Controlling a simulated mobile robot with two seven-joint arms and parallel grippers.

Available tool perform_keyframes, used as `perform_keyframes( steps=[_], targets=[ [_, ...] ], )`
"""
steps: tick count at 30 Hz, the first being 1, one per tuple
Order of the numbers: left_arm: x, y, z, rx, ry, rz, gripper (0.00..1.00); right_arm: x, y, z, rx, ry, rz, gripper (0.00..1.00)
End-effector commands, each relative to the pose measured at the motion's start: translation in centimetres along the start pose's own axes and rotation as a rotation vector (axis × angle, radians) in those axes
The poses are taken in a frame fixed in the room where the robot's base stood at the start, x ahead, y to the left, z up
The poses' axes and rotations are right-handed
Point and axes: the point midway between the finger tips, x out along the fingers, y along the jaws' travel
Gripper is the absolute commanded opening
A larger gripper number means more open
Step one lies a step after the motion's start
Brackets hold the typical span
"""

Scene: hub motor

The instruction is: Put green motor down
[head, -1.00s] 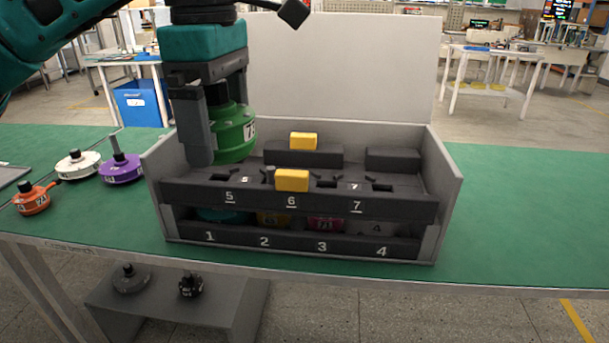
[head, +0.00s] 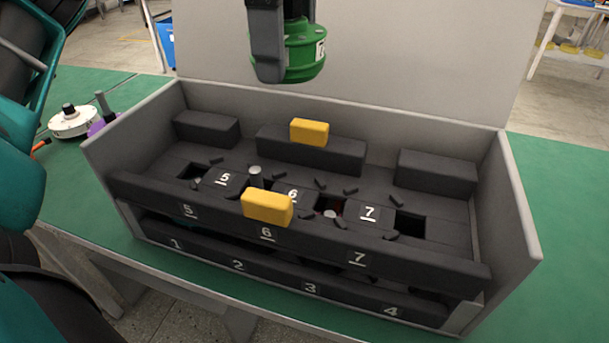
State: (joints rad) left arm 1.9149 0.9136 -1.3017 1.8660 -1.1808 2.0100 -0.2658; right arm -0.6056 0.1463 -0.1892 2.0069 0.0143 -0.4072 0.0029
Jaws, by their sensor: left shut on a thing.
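The green motor (head: 304,52) hangs in the air at the top of the head view, above the back of the box. My left gripper (head: 277,62) is shut on it; one dark finger shows at its left side, and the rest of the hand is cut off by the top edge. The grey box (head: 510,215) stands on the table below, with an upper rack (head: 330,242) numbered 5, 6 and 7 and a lower rack (head: 270,272) numbered 1 to 4. No motor is visible standing in the upper places. My right gripper is not in view.
Two yellow blocks sit on the rack, one at the front (head: 267,206) and one at the back (head: 309,131). A white motor (head: 74,121) and a partly hidden purple motor (head: 97,127) stand left of the box. The green table (head: 570,215) is clear on the right.

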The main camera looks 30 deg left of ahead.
Motion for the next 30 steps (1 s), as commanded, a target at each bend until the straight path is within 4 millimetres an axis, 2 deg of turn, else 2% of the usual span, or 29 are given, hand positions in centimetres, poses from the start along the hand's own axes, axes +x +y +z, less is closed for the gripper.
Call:
perform_keyframes(
  steps=[6, 11, 18, 30],
  targets=[
    [5.2, -0.1, 0.0, 0.001, 0.000, -0.004, 0.27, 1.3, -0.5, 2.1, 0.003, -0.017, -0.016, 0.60],
    [8.9, -0.1, -0.1, -0.002, 0.000, -0.003, 0.27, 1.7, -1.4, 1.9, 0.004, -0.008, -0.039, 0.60],
    [13.6, 0.0, -0.1, -0.002, 0.000, 0.001, 0.27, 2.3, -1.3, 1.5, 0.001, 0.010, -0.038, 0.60],
    [17.0, -0.1, -0.1, -0.001, 0.000, 0.000, 0.27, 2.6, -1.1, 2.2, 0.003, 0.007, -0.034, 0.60]
  ],
)
